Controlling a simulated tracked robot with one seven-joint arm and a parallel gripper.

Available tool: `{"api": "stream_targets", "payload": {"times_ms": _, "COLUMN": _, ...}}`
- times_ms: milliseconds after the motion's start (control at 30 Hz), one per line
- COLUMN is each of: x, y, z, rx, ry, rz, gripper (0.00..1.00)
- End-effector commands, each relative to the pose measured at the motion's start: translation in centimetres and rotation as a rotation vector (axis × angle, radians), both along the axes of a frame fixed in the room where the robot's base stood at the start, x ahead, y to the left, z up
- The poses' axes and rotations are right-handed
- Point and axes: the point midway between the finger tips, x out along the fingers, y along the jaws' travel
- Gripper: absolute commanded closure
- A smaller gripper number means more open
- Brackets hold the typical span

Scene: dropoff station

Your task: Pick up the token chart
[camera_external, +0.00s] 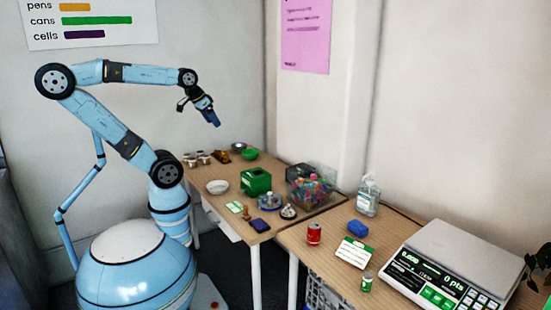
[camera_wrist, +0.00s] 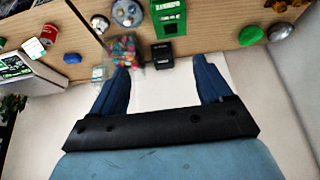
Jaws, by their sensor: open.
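A white card with a green header (camera_external: 354,251) lies on the right table between the red can and the scale; it looks like the token chart, though its print is too small to read. It also shows at the left of the wrist view (camera_wrist: 33,47). A smaller white and green card (camera_external: 235,207) lies on the left table. My gripper (camera_external: 214,118) is raised above the back of the left table, far from both cards. In the wrist view its two blue fingers (camera_wrist: 162,66) are spread apart with nothing between them.
The right table holds a red can (camera_external: 314,233), a green can (camera_external: 366,282), a blue object (camera_external: 357,228), a clear bottle (camera_external: 368,195) and a large scale (camera_external: 455,262). The left table holds a green box (camera_external: 256,181), a clear tub (camera_external: 311,186) and bowls. Walls stand behind.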

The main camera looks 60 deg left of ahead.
Motion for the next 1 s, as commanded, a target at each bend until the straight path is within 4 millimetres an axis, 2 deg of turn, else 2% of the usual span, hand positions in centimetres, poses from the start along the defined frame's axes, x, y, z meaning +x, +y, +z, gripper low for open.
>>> {"api": "stream_targets", "payload": {"times_ms": 133, "x": 0.0, "y": 0.0, "z": 0.0, "rx": 0.000, "ry": 0.000, "rz": 0.000, "gripper": 0.23}}
{"api": "stream_targets", "payload": {"times_ms": 600, "x": 0.0, "y": 0.0, "z": 0.0, "rx": 0.000, "ry": 0.000, "rz": 0.000, "gripper": 0.67}}
{"api": "stream_targets", "payload": {"times_ms": 867, "x": 0.2, "y": -0.1, "z": 0.1, "rx": 0.000, "ry": 0.002, "rz": -0.004, "gripper": 0.67}}
{"api": "stream_targets", "payload": {"times_ms": 1000, "x": 1.7, "y": -1.0, "z": 0.5, "rx": -0.003, "ry": 0.024, "rz": -0.039, "gripper": 0.67}}
